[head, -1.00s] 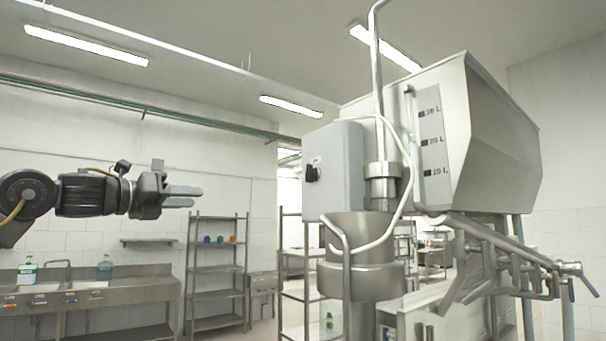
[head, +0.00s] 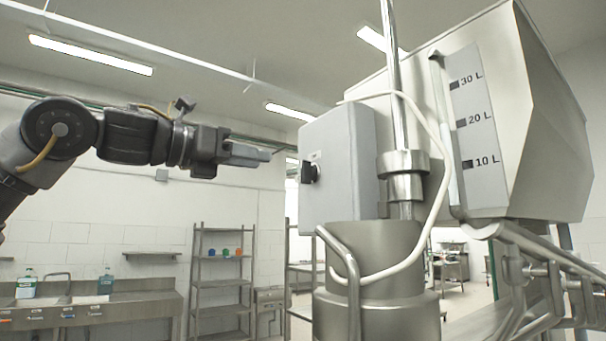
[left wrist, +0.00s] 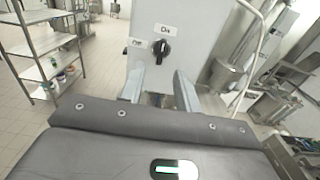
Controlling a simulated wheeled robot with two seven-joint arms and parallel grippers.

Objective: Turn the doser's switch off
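The doser's switch is a black rotary knob (head: 309,172) on the left face of a grey control box (head: 345,170). In the left wrist view the knob (left wrist: 161,47) is straight ahead, beyond the fingers. A label "On" sits above it and a label "Off" to its left; the knob's grip looks roughly upright, towards "On". My left gripper (head: 264,155) is left of the box and slightly higher than the knob, apart from it. In the left wrist view its fingers (left wrist: 158,82) are spread with nothing between them. My right gripper is not in view.
The doser's steel hopper (head: 480,130) with litre marks stands right of the box. A pale hose (head: 440,170) and a bent steel pipe (head: 350,270) run close by. Shelves (head: 222,270) and a sink counter (head: 90,310) are farther back. The space between gripper and box is clear.

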